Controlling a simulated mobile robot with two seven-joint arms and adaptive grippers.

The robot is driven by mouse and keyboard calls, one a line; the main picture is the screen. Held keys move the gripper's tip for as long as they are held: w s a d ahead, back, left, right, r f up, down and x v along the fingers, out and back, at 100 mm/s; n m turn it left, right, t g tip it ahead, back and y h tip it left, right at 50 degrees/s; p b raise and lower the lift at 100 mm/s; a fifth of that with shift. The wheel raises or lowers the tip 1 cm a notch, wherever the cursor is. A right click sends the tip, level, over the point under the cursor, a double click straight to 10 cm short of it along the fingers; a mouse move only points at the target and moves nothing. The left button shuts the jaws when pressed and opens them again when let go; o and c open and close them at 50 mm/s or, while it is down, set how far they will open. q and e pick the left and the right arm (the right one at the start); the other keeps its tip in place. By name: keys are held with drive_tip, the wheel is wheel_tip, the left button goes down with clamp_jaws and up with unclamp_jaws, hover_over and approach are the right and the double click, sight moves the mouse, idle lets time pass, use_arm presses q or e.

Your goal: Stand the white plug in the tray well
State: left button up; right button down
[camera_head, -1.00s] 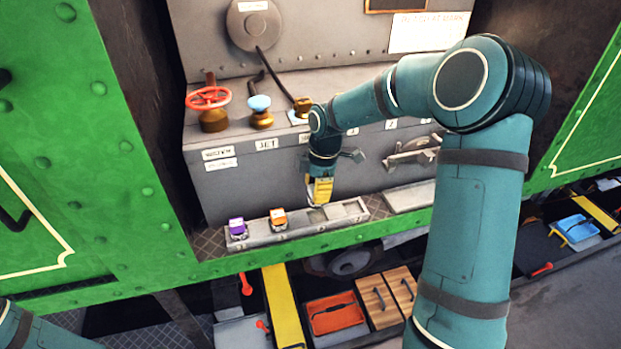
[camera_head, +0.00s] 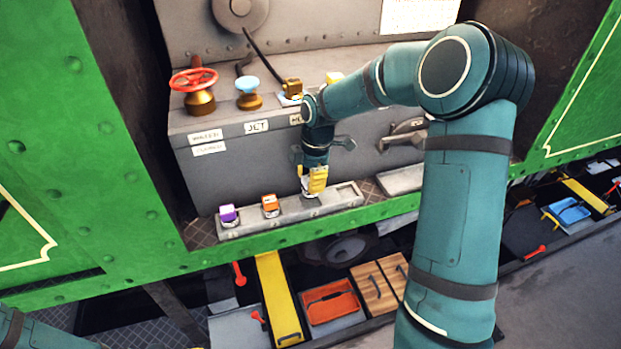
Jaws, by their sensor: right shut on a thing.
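The grey tray (camera_head: 248,231) lies on the ledge in front of the grey cabinet, with a row of wells. A purple-topped plug (camera_head: 229,215) stands at its left end and an orange-topped plug (camera_head: 270,206) stands to the right of that. My right gripper (camera_head: 313,187) points down over the tray, right of the orange plug. Its yellow fingers are shut on the white plug (camera_head: 308,192), which is mostly hidden by them. I cannot tell whether the plug's base touches the tray. My left gripper is out of view.
Below the ledge are a yellow bar (camera_head: 278,295), an orange bin (camera_head: 331,304) and wooden boxes (camera_head: 378,287). The tray's right end is free.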

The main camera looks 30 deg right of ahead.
drive_tip(key=shift+f+b, duration=0.4)
drive_tip(key=shift+f, duration=0.25)
drive_tip(key=shift+f+b, duration=0.7)
drive_tip(key=shift+f, duration=0.55)
drive_tip(key=shift+c, duration=0.7)
unclamp_jaws()
drive_tip(key=shift+r, duration=0.1)
drive_tip(key=shift+c, duration=0.3)
drive_tip(key=shift+w+r, duration=0.15)
drive_tip(key=shift+r, duration=0.1)
drive_tip(key=shift+r+p, duration=0.25)
drive_tip(key=shift+p, duration=0.15)
drive_tip(key=shift+c, duration=0.3)
drive_tip(key=shift+r, duration=0.4)
